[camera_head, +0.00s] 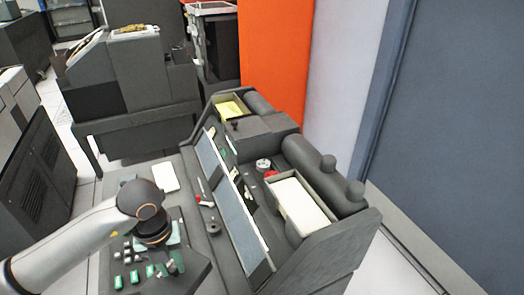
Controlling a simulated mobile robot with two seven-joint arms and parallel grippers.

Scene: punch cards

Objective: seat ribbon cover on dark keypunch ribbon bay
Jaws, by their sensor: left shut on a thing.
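The dark keypunch (300,266) fills the middle of the view. My right gripper is not in view.
A keyboard with green keys (151,270) lies under my left gripper. A white card stack (166,177) is on the desk behind it. A hopper of pale cards (298,204) and dark rollers (318,170) stand right of the bay. Another dark machine (130,80) stands behind.

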